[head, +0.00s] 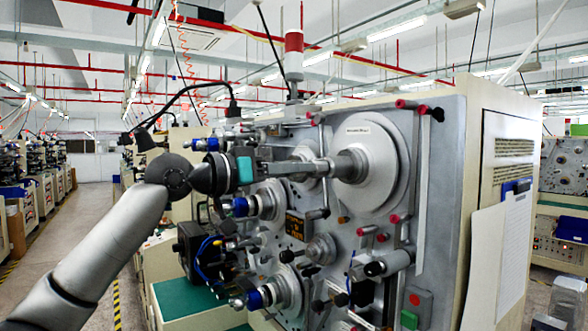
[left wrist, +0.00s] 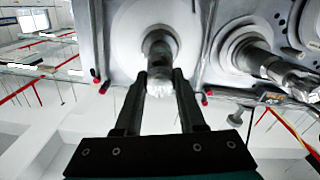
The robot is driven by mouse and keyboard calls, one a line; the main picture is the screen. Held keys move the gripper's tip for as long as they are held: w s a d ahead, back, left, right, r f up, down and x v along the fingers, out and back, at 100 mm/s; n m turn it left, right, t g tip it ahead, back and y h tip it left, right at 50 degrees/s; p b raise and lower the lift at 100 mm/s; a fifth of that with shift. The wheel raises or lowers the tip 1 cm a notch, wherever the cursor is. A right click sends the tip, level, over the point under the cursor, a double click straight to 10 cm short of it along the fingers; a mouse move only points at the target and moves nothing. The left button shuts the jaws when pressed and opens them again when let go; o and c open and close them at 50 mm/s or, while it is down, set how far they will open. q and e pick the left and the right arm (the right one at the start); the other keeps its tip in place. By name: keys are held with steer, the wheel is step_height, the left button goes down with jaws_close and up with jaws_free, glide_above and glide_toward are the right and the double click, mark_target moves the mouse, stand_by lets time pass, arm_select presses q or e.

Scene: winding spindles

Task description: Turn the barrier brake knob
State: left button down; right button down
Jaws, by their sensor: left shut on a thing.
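A grey metal knob (head: 346,166) sticks out from the centre of a large pale round disc (head: 385,185) at the upper right of the machine's front panel. A small label on the disc is too small to read. My left gripper (head: 326,168) reaches in from the left with its two fingers on the end of this knob, shut on it. In the left wrist view the fingers (left wrist: 160,82) lie on either side of the knob's shiny end (left wrist: 160,58), with the pale disc (left wrist: 128,35) behind. My right gripper is not in view.
The panel carries several other spindles, including a blue-collared one (head: 262,205) and a lower one (head: 280,290). Red-tipped rods (head: 420,106) jut out near the disc. A green button box (head: 411,308) is lower right. A clipboard (head: 500,255) hangs on the cabinet's side.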

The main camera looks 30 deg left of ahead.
arm_select(q)
steer(key=c, duration=0.5)
jaws_free()
steer(key=b+v, duration=1)
steer(key=v, duration=0.5)
steer(key=shift+s+a+f, duration=0.1)
